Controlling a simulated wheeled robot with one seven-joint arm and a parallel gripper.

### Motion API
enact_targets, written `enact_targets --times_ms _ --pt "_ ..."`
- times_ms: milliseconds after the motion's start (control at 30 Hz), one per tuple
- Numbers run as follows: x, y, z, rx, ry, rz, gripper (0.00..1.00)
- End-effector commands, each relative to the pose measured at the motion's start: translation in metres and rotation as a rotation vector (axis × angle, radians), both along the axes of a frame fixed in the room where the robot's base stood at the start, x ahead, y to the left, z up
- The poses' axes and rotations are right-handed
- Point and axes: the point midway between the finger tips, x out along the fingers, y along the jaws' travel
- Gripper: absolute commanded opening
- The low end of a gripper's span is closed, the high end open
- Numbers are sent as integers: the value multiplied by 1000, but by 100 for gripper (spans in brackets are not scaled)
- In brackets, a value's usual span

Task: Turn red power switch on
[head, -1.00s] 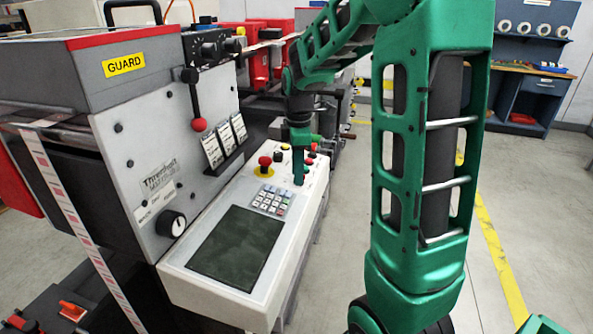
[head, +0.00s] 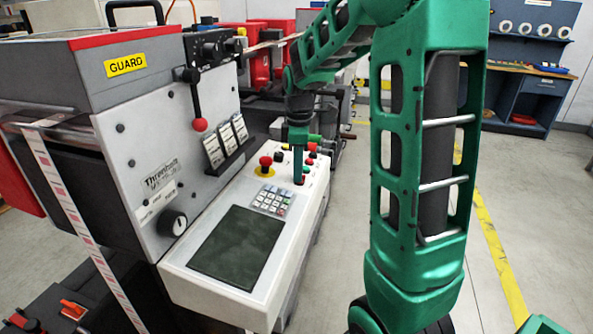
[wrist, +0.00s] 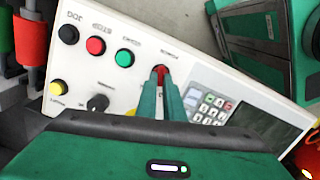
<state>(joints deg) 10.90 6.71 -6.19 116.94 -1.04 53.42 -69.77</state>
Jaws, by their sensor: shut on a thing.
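The red power switch (wrist: 160,69) is on the white control panel, under a label that seems to read POWER, in the wrist view. The two green fingers of my gripper (wrist: 159,81) are closed together on it and hide part of it. The switch's exact on or off position is hard to tell. In the head view my gripper (head: 299,178) points down at the panel's far part, beyond the keypad.
Green (wrist: 124,57), red (wrist: 95,45) and black (wrist: 68,34) buttons sit in a row beside the switch. A black knob (wrist: 98,103) is near my fingers. The keypad (wrist: 212,108) and dark screen (head: 237,247) are close by. A red emergency button (head: 265,162) stands up from the panel.

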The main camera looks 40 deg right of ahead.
Motion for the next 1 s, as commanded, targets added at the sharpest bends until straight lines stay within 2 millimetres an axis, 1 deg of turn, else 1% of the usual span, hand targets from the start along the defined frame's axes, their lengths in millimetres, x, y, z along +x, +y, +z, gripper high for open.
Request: enact_targets --times_ms 33,600,800,1000 --pt "2 -4 0 0 -2 -41 0" --pt "5 -6 -1 59 41 -523 0" --pt "6 -6 0 73 52 -634 0" --pt "6 -7 0 81 58 -699 0"
